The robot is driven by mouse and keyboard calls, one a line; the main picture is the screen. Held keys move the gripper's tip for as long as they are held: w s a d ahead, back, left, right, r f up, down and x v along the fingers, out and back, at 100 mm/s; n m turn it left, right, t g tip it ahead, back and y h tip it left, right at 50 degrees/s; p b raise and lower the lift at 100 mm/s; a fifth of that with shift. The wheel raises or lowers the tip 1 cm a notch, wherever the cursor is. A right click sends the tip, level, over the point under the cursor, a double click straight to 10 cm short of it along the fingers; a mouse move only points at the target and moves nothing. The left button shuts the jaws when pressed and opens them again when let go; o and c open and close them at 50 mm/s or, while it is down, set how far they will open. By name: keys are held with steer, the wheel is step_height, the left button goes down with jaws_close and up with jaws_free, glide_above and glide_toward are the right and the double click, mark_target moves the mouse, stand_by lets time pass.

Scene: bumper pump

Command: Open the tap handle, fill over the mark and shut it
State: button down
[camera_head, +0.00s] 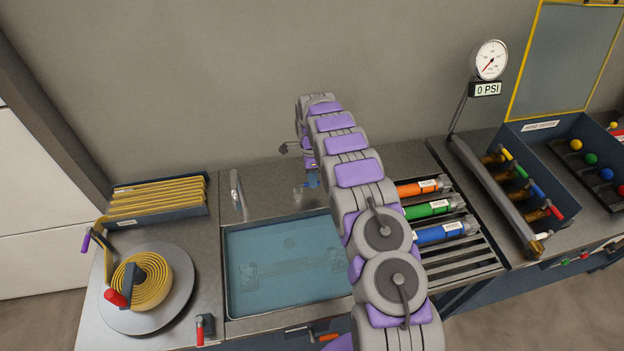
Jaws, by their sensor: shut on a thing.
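My arm rises from the bottom right of the middle and bends down near the wall. My gripper (310,174) is low behind the arm at the sink's back edge, mostly hidden. I cannot make out the fill mark or any running water.
A round plate (180,317) with a coiled yellow hose (158,290) stands at left, a hose tray (160,210) behind it. Orange (415,188), green (428,208) and blue (440,232) cylinders lie in a rack at right. A gauge (491,60) reads 0 PSI.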

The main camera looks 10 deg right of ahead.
steer(key=shift+w+n, duration=0.3)
steer(key=shift+n, duration=0.3)
steer(key=shift+r, duration=0.1)
steer(key=c, duration=1.1)
jaws_free()
steer(key=shift+w, duration=0.1)
steer(key=r, duration=0.3)
steer(key=w+r+p, duration=0.1)
steer(key=r, duration=0.3)
steer(key=w+r, duration=0.1)
steer(key=r, duration=0.3)
steer(key=shift+w+r+p, duration=0.15)
steer(key=shift+r+p, duration=0.1)
steer(key=shift+p, duration=0.15)
